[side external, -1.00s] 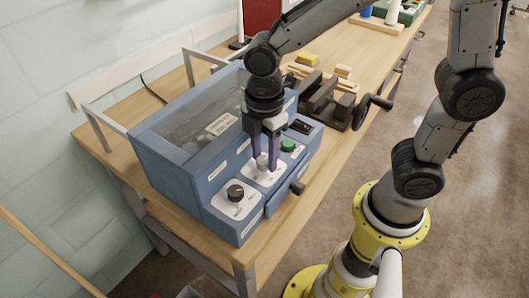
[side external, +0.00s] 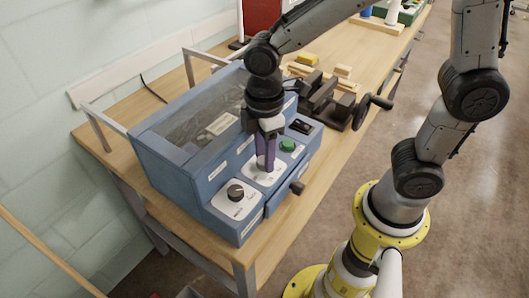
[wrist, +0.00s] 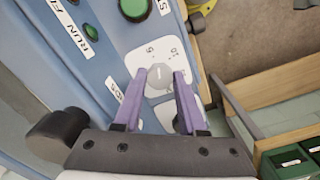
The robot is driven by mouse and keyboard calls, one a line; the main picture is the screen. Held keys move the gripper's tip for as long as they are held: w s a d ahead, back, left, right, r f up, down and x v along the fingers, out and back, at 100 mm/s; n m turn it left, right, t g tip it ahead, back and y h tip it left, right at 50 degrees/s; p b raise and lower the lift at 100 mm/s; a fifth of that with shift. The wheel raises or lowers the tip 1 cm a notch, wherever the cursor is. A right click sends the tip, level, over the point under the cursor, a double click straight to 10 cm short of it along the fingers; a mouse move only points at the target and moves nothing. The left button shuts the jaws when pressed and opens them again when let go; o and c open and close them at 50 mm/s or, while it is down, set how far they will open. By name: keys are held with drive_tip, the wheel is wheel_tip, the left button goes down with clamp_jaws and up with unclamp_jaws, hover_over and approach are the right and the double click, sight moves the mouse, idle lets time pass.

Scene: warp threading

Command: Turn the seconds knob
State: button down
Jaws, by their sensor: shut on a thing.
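The seconds knob (wrist: 159,74) is a grey round knob with a white pointer line, on a white numbered dial plate (wrist: 143,56) in the wrist view. A label beside it is partly covered, with "DS" readable. My gripper (wrist: 161,84) has one purple finger on each side of the knob and is shut on it. In the side view my gripper (side external: 265,166) points down onto the blue machine's front panel, and its fingers hide the knob there.
A second, black knob (side external: 235,193) sits on its own plate at the panel's near end. A green button (side external: 287,145) and a dark switch (side external: 301,126) are behind my gripper. A dark handle (side external: 298,187) sticks out from the machine's front. A vise (side external: 330,100) stands beyond.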

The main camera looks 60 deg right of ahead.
drive_tip(key=m, duration=0.4)
drive_tip(key=shift+r+m, duration=0.1)
drive_tip(key=shift+m, duration=2)
drive_tip(key=c, duration=0.8)
unclamp_jaws()
drive_tip(key=shift+o, duration=0.2)
wheel_tip(320, 180, up, 14)
drive_tip(key=shift+d, duration=0.1)
